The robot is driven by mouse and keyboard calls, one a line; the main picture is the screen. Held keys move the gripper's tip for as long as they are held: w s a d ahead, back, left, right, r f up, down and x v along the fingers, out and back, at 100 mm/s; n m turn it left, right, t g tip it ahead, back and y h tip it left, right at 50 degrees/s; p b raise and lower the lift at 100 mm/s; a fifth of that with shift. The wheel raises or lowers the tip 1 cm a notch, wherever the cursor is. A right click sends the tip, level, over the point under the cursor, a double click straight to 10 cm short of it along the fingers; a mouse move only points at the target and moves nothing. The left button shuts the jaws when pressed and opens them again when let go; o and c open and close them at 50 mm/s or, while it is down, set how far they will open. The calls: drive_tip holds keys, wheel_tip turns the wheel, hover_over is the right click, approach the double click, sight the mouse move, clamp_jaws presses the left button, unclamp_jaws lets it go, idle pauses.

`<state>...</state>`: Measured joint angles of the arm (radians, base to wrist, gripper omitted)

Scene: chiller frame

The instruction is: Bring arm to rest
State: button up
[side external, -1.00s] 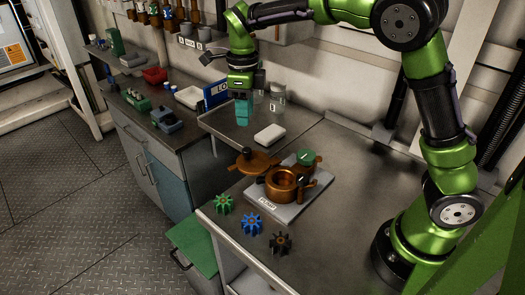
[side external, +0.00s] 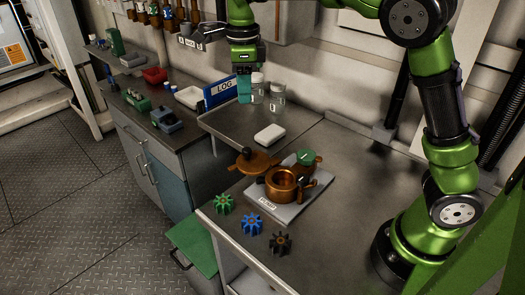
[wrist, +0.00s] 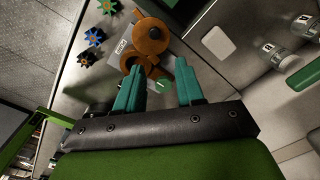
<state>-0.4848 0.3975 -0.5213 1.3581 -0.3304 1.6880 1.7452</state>
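My gripper (side external: 244,88) hangs above the back of the metal bench, in front of two clear jars with pale lids. In the wrist view its two teal fingers (wrist: 158,92) stand apart with nothing between them, so it is open and empty. The copper pump housing (side external: 284,184) sits on a grey plate (side external: 307,197) on the bench, well below and in front of my gripper. A round copper cover (side external: 257,162) with a dark knob lies beside the housing. The housing and cover also show beyond my fingers in the wrist view (wrist: 135,61).
Green (side external: 223,204), blue (side external: 252,224) and black (side external: 280,243) gears stand near the bench's front edge. A white block (side external: 270,134) and the jars (side external: 276,93) are towards the back. A blue LOG binder (side external: 221,91) stands left of my gripper. The bench's right side is clear.

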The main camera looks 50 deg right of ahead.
drive_tip(key=s+d+n+t+y, duration=0.1)
drive_tip(key=s+n+t, duration=0.5)
drive_tip(key=s+n, duration=1.5)
drive_tip(key=shift+s+d+f+n+t+y, duration=0.15)
drive_tip(key=shift+d+n+t+y, duration=0.1)
drive_tip(key=shift+n+t+y, duration=0.25)
